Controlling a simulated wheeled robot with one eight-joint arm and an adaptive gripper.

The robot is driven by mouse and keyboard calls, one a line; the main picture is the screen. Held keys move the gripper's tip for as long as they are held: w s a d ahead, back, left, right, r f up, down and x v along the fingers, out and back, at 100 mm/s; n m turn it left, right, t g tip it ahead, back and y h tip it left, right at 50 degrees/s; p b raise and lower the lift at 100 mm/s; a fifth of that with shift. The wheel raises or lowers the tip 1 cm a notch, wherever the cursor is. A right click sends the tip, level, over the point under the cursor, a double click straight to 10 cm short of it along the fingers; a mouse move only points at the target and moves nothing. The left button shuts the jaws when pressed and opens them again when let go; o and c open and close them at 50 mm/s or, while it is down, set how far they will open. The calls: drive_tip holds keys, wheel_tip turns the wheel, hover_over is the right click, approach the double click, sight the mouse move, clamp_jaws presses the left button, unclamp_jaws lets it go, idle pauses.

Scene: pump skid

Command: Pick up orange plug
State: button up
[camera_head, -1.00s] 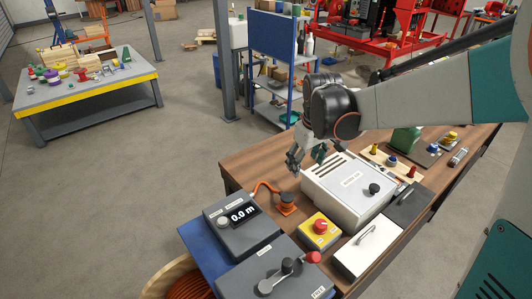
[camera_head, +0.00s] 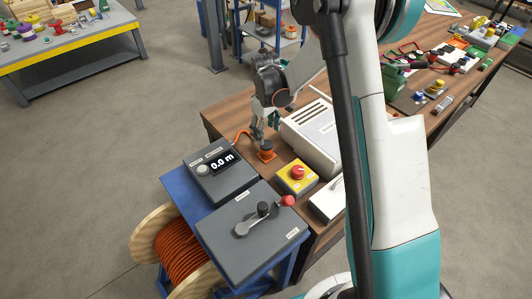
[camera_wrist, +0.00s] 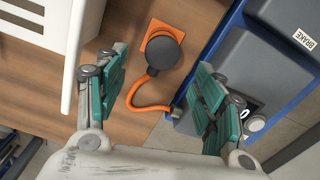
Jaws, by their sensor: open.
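The orange plug (camera_head: 266,154) stands on the wooden bench beside the grey box with the "0.0 m" display. An orange cable runs from it toward that box. In the wrist view the plug shows as a round dark grey cap (camera_wrist: 165,53) over a square orange base (camera_wrist: 157,32). My gripper (camera_head: 262,133) is just above and beside the plug in the head view. In the wrist view its green-padded fingers (camera_wrist: 158,92) are wide apart and empty. The plug lies ahead of the gap between them, and the cable loop (camera_wrist: 143,95) crosses that gap.
The white slotted box (camera_head: 312,125) stands close right of the plug. The grey display box (camera_head: 220,167) is close left. A yellow box with a red button (camera_head: 297,176) is in front. A cable drum (camera_head: 175,250) stands by the blue stand. Bare bench (camera_head: 228,112) lies behind.

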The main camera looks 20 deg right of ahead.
sight(266, 144)
drive_tip(key=shift+s+f+b, duration=0.2)
drive_tip(key=shift+f+b, duration=0.85)
drive_tip(key=shift+f, duration=2.9)
drive_tip(key=c, duration=1.3)
